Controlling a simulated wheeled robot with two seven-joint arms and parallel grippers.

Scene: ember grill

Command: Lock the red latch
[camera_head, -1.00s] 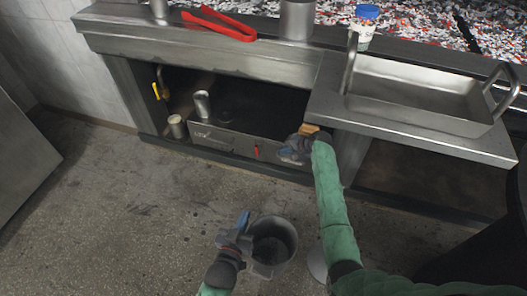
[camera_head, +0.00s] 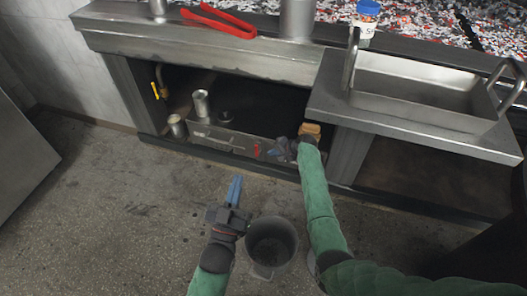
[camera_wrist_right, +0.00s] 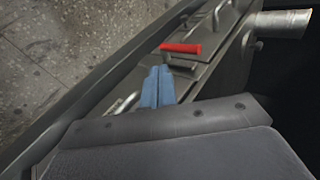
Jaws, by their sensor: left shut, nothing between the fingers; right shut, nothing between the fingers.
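The red latch (camera_head: 257,149) is a small red handle on the front of a low metal box (camera_head: 212,134) under the counter. In the right wrist view the latch (camera_wrist_right: 181,48) lies just beyond my right fingertips. My right gripper (camera_head: 274,152) is shut and empty, just right of the latch; its blue fingers also show in the right wrist view (camera_wrist_right: 158,88). Whether the fingers touch the latch I cannot tell. My left gripper (camera_head: 235,190) is shut and empty above the floor, left of a grey bucket.
The grey bucket (camera_head: 292,240) stands on the floor. A yellow-handled valve (camera_head: 155,91) is at left.

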